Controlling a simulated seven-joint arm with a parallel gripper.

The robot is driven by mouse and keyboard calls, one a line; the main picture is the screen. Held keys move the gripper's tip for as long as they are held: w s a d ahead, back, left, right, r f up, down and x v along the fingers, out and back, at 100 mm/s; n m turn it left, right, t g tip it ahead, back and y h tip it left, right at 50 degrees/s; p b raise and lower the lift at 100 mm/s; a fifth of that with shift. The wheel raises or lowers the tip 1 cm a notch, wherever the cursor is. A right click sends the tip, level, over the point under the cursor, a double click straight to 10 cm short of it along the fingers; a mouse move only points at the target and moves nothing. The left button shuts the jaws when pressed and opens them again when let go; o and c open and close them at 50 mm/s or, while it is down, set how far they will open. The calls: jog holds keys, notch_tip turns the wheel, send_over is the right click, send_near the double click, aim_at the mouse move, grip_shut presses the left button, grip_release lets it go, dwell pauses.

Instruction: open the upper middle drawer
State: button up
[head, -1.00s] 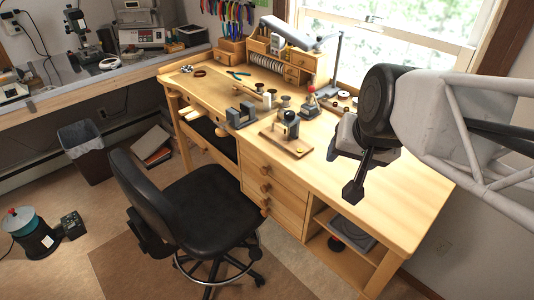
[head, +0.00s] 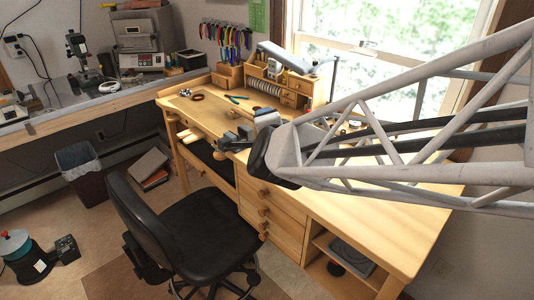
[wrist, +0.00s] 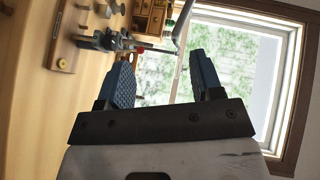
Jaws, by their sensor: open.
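The wooden bench has a stack of drawers in its front, each with a round wooden knob. The top drawer (head: 278,199) of this stack looks closed, with its knob (head: 263,192) showing. A small desktop organizer (head: 295,93) at the back of the bench also has little drawers, partly seen at the top of the wrist view (wrist: 152,16). I cannot tell for certain which is the upper middle drawer. My gripper (wrist: 163,76) is open and empty in the wrist view, pointing toward the window side above the bench. My arm mostly hides it in the head view.
A black office chair (head: 205,225) stands close in front of the drawers. Tools and a vise (head: 240,138) sit on the benchtop (head: 400,230). A red-tipped tool (wrist: 138,49) shows near my fingers in the wrist view. The right part of the benchtop is bare.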

jog(key=a+m+t+h, duration=0.2)
jog(key=m, duration=0.2)
send_near(262, 215)
jog(key=shift+w+a+f, duration=0.1)
jog(key=shift+w+f, duration=0.1)
jog(key=shift+w, duration=1)
jog(key=shift+w, duration=0.15)
jog(key=shift+w, duration=3.75)
grip_shut()
